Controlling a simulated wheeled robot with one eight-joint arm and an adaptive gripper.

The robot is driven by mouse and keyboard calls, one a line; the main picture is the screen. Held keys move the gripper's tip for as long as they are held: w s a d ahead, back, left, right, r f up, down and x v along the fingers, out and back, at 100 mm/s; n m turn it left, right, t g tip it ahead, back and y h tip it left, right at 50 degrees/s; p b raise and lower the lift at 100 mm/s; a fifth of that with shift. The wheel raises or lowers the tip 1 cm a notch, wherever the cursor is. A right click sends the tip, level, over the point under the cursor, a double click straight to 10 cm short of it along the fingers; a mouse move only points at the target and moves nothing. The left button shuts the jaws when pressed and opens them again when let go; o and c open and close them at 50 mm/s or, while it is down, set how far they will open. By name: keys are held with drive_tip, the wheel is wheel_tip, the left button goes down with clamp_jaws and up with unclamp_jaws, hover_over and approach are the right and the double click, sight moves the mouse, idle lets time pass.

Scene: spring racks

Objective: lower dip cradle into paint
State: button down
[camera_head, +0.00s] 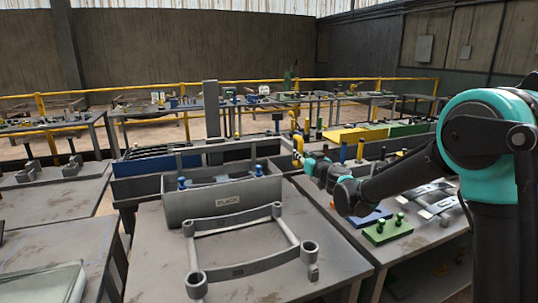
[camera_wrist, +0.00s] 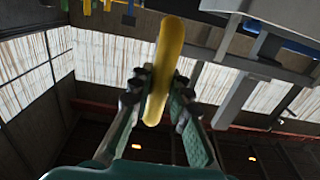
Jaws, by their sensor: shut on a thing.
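A long grey trough (camera_head: 221,203) labelled BLACK stands on the middle table, with a blue knobbed post (camera_head: 182,183) at its left end and another (camera_head: 258,170) at its right. I cannot make out paint in it. A curved yellow handle (camera_head: 297,147) stands just right of the trough. My gripper (camera_head: 306,161) is at this handle. In the wrist view my gripper (camera_wrist: 160,88) is shut on the yellow bar (camera_wrist: 168,55), one finger on each side. I cannot tell which part is the dip cradle.
A grey open frame (camera_head: 241,266) with round corner sockets lies in front of the trough. A green block with knobs (camera_head: 388,229) and a blue plate (camera_head: 371,217) lie on the right table. A yellow railing (camera_head: 200,86) runs behind the benches.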

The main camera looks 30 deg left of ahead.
sight(300, 162)
drive_tip(key=shift+f, duration=1.55)
drive_tip(key=c, duration=1.1)
unclamp_jaws()
drive_tip(key=v, duration=0.7)
